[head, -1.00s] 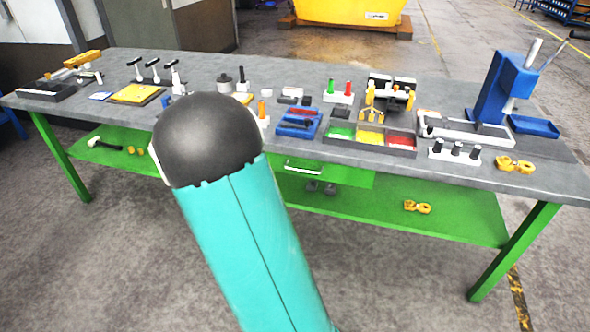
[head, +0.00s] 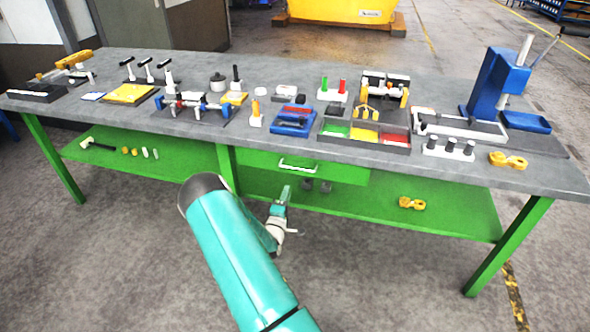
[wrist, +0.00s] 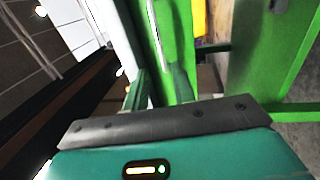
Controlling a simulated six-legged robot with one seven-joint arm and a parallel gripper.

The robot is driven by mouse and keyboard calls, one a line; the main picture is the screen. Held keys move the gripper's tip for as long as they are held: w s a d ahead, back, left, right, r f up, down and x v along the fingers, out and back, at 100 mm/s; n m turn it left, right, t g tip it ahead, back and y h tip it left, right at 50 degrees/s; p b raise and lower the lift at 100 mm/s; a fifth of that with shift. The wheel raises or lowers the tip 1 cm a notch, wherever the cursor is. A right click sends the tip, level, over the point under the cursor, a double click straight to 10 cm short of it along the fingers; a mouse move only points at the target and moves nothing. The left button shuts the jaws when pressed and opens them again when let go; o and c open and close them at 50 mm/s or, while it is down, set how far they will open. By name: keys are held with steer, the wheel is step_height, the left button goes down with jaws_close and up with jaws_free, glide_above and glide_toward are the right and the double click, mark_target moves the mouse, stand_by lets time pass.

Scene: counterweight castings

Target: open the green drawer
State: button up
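The green drawer (head: 335,172) hangs under the bench top and looks closed. Its pale bar handle (head: 298,165) is on the front face. In the wrist view the scene is turned sideways, with the drawer front (wrist: 178,35) at the top and the handle (wrist: 152,38) as a thin pale upright bar. My gripper (head: 284,195) is just below and in front of the handle in the head view. In the wrist view its two fingers (wrist: 157,88) stand apart with nothing between them. The handle lies beyond the fingertips, and I see no contact.
The grey bench top (head: 400,160) above the drawer carries trays, tools and a blue press (head: 490,85). A green lower shelf (head: 450,210) runs below, holding a yellow part (head: 412,203) and small dark pieces. A green bench leg (head: 226,165) stands left of the drawer. Floor in front is clear.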

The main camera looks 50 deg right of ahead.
mark_target(295, 168)
steer(key=x, duration=1.2)
steer(key=shift+w+d, duration=0.2)
steer(key=shift+d, duration=0.1)
jaws_close()
